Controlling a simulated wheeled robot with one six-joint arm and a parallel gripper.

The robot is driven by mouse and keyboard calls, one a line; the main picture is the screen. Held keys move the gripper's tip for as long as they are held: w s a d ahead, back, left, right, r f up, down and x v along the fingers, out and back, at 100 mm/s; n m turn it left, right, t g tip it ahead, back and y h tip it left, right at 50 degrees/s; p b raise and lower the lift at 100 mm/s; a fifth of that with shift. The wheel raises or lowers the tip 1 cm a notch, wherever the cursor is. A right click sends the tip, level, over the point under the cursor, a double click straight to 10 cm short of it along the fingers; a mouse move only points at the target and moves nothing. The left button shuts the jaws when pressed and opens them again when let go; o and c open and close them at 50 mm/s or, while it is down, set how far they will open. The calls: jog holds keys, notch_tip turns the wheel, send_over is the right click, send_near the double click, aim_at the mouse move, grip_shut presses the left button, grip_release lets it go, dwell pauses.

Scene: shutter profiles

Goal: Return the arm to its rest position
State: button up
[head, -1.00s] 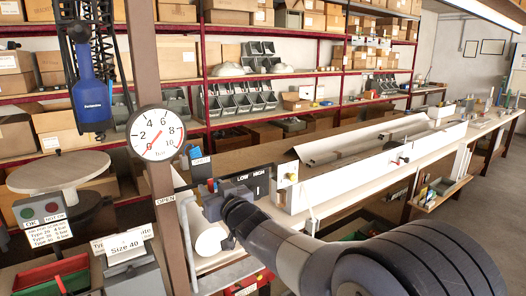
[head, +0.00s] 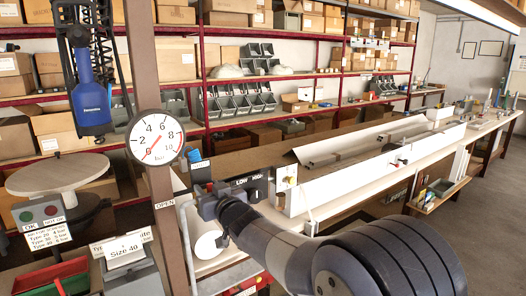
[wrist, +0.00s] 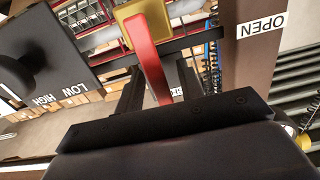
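My gripper (wrist: 157,85) is in the wrist view, its two dark fingers apart. A red lever (wrist: 150,58) with a yellow plate (wrist: 143,22) at its top shows between the fingers; I cannot tell whether they touch it. In the head view my arm reaches from the lower right to the brown post, and its wrist end is near the "OPEN" label (head: 165,204). The fingers are hidden there. The label also shows in the wrist view (wrist: 262,25).
A round gauge (head: 155,137) is on the brown post (head: 150,60). A dark LOW/HIGH panel (head: 250,187) stands close to my wrist. A blue tool (head: 91,103) hangs at the left. A long white bench unit (head: 350,181) runs to the back right. Shelves with boxes line the back.

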jog(key=b+v, duration=0.2)
jog(key=v, duration=0.8)
jog(key=p+x, duration=0.2)
jog(key=x, duration=0.8)
jog(key=shift+w+a+r+p, duration=0.1)
jog(key=shift+w+a+p, duration=0.15)
jog(key=shift+p, duration=0.1)
jog(key=shift+w+a, duration=0.1)
jog(key=shift+w, duration=0.2)
jog(key=shift+n, duration=0.5)
jog(key=shift+s+a+n, duration=0.4)
jog(key=shift+n, duration=0.3)
